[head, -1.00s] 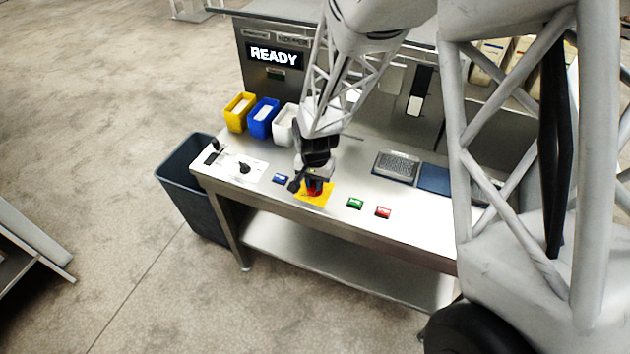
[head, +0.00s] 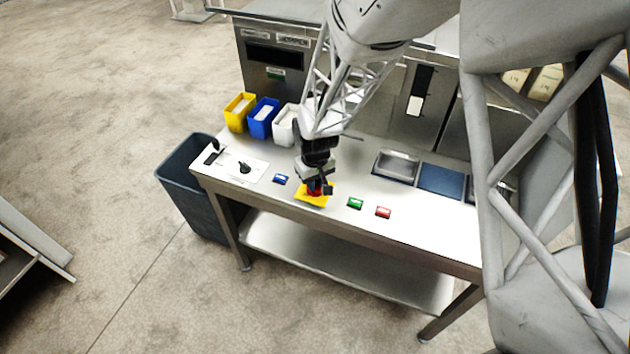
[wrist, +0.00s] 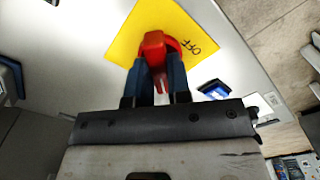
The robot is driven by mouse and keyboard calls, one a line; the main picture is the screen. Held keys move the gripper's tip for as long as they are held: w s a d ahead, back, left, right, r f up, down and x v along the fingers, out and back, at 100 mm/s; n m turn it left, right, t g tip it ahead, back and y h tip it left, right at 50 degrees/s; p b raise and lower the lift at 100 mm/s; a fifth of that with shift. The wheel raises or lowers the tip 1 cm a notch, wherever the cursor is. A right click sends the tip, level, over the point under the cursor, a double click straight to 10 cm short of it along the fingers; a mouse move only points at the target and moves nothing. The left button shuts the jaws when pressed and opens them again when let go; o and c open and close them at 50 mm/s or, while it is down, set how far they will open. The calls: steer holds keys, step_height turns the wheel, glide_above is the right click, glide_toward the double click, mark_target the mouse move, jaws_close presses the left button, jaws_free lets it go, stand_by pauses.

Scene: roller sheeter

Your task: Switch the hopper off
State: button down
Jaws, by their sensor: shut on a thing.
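A red switch handle (wrist: 153,42) stands on a yellow plate (wrist: 122,42) with "OFF" printed on it in the wrist view. In the head view the yellow plate (head: 313,201) lies on the steel console (head: 340,235), and the red handle (head: 314,187) is mostly hidden by my gripper (head: 318,183). In the wrist view the two dark blue fingers of my gripper (wrist: 156,72) are on either side of the handle, shut on it. The display (head: 275,56) on the machine is dark.
A blue button (head: 280,179) is left of the plate; green (head: 355,203) and red (head: 383,212) buttons are to its right. A black knob (head: 245,168) is at the left end. Yellow (head: 237,122), blue (head: 259,129) and white (head: 284,136) bins stand behind. A dark bin (head: 185,200) is on the floor.

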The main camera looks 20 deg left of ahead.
steer(key=n, duration=0.4)
steer(key=shift+n, duration=2)
steer(key=c, duration=1.1)
jaws_free()
steer(key=shift+o, duration=0.2)
steer(key=shift+r, duration=3.95)
